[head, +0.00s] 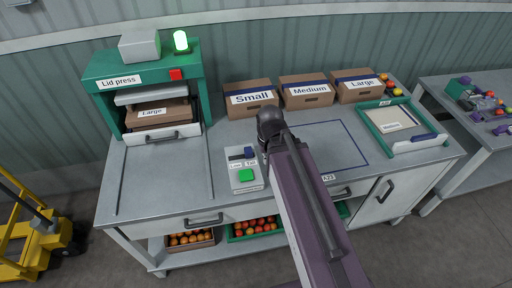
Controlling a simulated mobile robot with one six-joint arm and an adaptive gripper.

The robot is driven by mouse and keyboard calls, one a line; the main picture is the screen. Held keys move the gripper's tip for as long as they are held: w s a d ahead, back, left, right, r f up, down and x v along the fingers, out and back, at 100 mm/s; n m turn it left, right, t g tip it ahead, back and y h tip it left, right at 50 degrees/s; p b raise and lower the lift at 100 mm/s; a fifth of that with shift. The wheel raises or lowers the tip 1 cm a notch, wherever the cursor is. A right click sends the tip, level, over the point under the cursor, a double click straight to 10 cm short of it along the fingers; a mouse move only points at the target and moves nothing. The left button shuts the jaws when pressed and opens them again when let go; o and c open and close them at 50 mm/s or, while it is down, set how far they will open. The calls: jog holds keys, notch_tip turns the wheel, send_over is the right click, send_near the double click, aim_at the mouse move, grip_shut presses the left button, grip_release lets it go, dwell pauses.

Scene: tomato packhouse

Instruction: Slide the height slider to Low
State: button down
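The height slider's control panel (244,168) is a small pale plate on the grey bench, just left of my arm. Its dark blue slider knob (248,151) sits toward the right, above the "Tall" label; the "Low" label (236,164) is on the left. A green button (246,175) is below the labels. My arm crosses the middle of the view and ends in a dark joint right of the panel. My gripper's fingers are hidden behind the arm, so I see nothing held.
Boxes marked Small (251,109), Medium (311,101) and Large (363,93) line the bench's back. A green-framed tray (374,120) lies at the right.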

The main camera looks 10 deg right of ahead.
aim_at(248, 152)
jog(key=shift+d, duration=0.1)
jog(key=w+d+f+m+y+b, duration=0.1)
jog(key=w+d+m+y+b, duration=0.1)
jog(key=w+m, duration=0.6)
jog(key=w+d+f+m+y+b, duration=0.2)
jog(key=w+d+m, duration=0.3)
jog(key=w+m, duration=0.3)
jog(key=shift+w+d+m, duration=0.15)
jog(key=shift+d+m, duration=0.15)
jog(key=shift+m, duration=0.8)
jog(key=shift+f+b, duration=0.15)
jog(key=shift+b, duration=0.2)
jog(key=b+x, duration=0.9)
jog(key=x, duration=0.1)
jog(key=shift+a, duration=2.15)
